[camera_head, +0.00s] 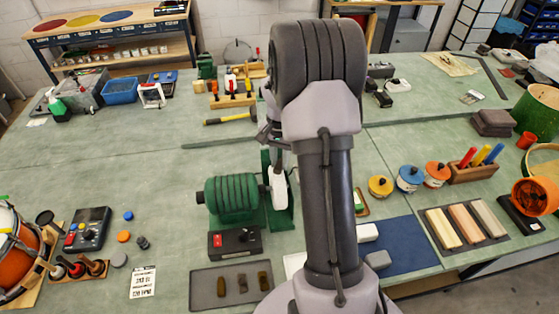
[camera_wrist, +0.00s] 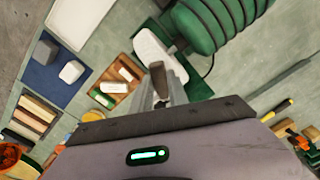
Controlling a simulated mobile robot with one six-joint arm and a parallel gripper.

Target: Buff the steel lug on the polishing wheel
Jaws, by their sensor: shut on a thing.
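The polishing machine has a ribbed green motor (camera_head: 232,198) and a pale polishing wheel (camera_head: 279,188) on its right, beside a green guard. In the wrist view the wheel (camera_wrist: 152,46) and part of the motor (camera_wrist: 215,22) are at the top. My gripper (camera_wrist: 164,88) is shut on a small brownish-grey piece, apparently the steel lug (camera_wrist: 158,76). The lug's tip points toward the wheel's near edge and looks very close to it; I cannot tell whether they touch. In the head view my arm covers much of the area right of the wheel, and the lug cannot be made out.
A control box (camera_head: 235,242) with a red button stands in front of the motor. Before it lies a grey tray (camera_head: 205,291) with several small bars. A blue mat (camera_head: 405,245) is on the right. A yellow-handled tool (camera_head: 230,118) lies behind the machine.

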